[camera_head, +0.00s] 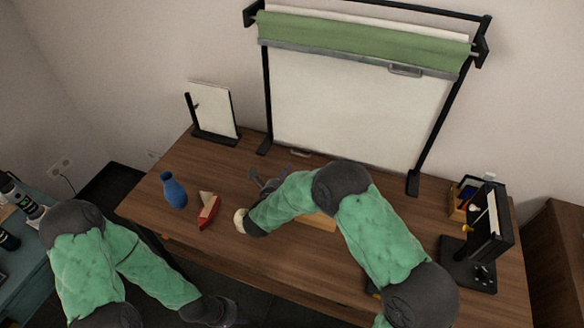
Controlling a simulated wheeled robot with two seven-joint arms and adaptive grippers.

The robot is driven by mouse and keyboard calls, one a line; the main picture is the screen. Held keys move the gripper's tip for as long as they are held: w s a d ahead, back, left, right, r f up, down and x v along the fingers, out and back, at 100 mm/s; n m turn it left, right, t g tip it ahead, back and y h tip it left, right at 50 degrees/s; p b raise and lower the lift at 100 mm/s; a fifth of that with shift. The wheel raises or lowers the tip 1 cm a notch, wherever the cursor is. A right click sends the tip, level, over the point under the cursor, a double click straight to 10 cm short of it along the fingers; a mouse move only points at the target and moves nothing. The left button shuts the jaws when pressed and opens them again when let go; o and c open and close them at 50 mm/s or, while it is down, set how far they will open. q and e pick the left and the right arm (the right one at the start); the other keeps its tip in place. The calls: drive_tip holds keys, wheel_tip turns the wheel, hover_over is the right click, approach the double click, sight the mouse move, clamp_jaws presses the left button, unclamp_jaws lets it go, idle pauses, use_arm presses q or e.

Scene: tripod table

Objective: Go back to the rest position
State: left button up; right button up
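My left arm comes in from the left. Its gripper (222,314) hangs low in front of the table's front edge, cut close to the bottom of the picture, and its fingers cannot be made out. My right arm reaches across the brown table (330,277) from the lower right. Its dark gripper (268,182) appears over the table's middle, partly hidden behind my green forearm. Whether its fingers are open or shut, or hold anything, cannot be told.
A blue vase (174,191) and a red box with a white top (208,211) stand left of my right wrist. A wooden piece (320,222) lies partly under my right arm. A large framed screen (355,110), a small stand (213,112) and a black stand (480,235) surround the work area.

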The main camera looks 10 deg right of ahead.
drive_tip(key=shift+s+a+r, duration=0.1)
drive_tip(key=shift+s+a, duration=0.2)
drive_tip(key=shift+s, duration=0.15)
